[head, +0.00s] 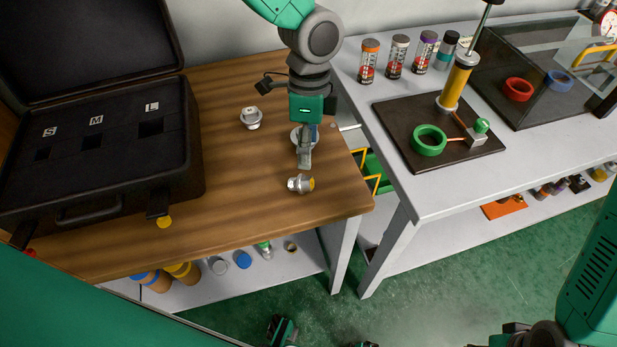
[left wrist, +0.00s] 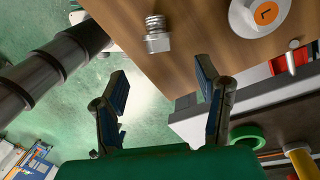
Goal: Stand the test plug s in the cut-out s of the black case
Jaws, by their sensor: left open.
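The open black case (head: 95,190) stands at the left of the wooden table. The cut-out s (head: 43,154) is the leftmost of its labelled cut-outs and looks empty. Another silver plug (head: 251,118) stands farther back. My left gripper (head: 304,160) is open and empty, pointing down just behind the lying plug; its spread fingers show in the left wrist view (left wrist: 163,88).
A pale disc with an orange centre marked L (left wrist: 262,14) sits partly behind my left gripper. The grey bench (head: 450,190) at right holds a dark board, a green ring (head: 429,140) and a yellow pump (head: 456,85). Bare wood separates the case and plugs.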

